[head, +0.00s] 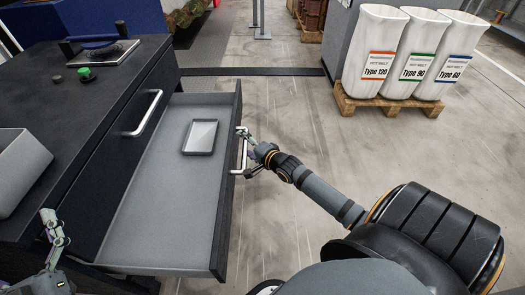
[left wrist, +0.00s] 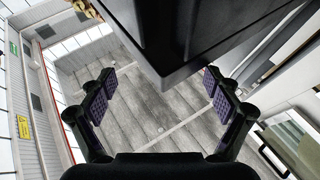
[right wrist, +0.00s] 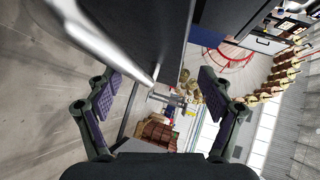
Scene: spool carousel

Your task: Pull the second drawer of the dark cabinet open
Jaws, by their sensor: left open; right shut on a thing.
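The dark cabinet (head: 90,130) stands at the left of the head view. Its upper drawer is closed, with a bar handle (head: 146,115). The drawer below it (head: 150,225) is pulled far out to the right, showing its grey floor. My right gripper (head: 249,142) is shut on this drawer's silver bar handle (head: 243,158). The bar also shows in the right wrist view (right wrist: 108,48), partly out of frame. My left gripper (head: 50,222) is by the cabinet's near side, holding nothing. Its fingers (left wrist: 158,95) are apart below a dark cabinet corner in the left wrist view.
A small grey tray (head: 201,136) lies in the open drawer. A grey bin (head: 18,170) and a green button (head: 86,75) are on the cabinet top. White sacks (head: 374,52) stand on a pallet (head: 385,104) at the back right. The floor right of the drawer is mostly clear.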

